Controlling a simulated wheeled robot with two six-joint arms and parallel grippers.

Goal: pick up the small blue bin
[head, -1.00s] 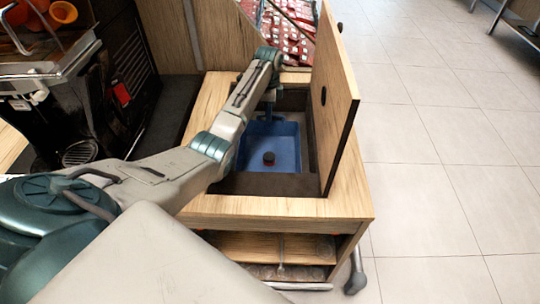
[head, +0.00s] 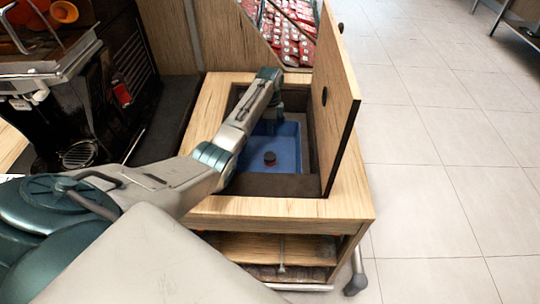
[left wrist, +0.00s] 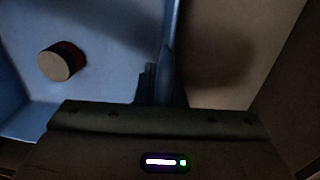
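The small blue bin (head: 287,148) sits down inside the square opening of a wooden cabinet. It also shows in the left wrist view (left wrist: 110,60). My left gripper (head: 277,108) reaches down at the bin's far wall, its tips partly hidden by the wrist in the head view. In the left wrist view the fingers (left wrist: 162,82) are close together on the bin's wall, one on each side, and look shut on it. A small dark, round-topped object (head: 270,158) lies on the bin's floor. My right gripper is not in view.
The wooden cabinet (head: 290,207) has its lid (head: 337,100) standing open on the right side of the opening. The dark inner walls leave little room around the bin. A black machine (head: 85,110) stands at left. Tiled floor (head: 440,150) at right is clear.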

